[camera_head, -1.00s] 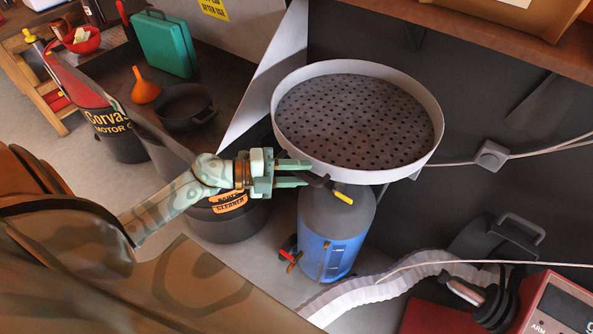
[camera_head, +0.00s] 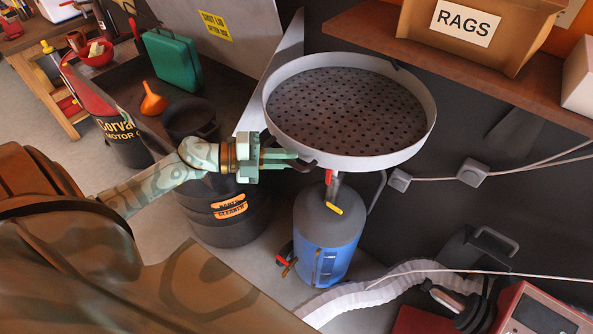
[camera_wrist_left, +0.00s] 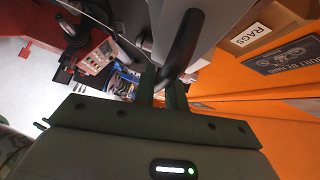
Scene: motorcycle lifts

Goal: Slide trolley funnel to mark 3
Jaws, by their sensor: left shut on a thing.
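The trolley funnel is a wide round grey pan (camera_head: 431,105) with a perforated plate inside, above a blue and grey tank (camera_head: 322,235). A short stretch of stem (camera_head: 336,187) and a yellow-tipped lever (camera_head: 334,208) show between pan and tank. My left gripper (camera_head: 296,159) is shut on a dark handle at the pan's near left rim. In the left wrist view my gripper's fingers (camera_wrist_left: 161,92) close around the dark handle bar (camera_wrist_left: 178,45). I cannot make out any numbered marks on the stem. My right gripper is out of view.
A shelf (camera_head: 370,32) with a RAGS box (camera_head: 470,35) overhangs at the upper right. A black drum (camera_head: 235,225) stands left of the tank. A bench with a green case (camera_head: 172,60) and orange funnel (camera_head: 153,100) lies left. A white hose (camera_head: 385,280) runs at lower right.

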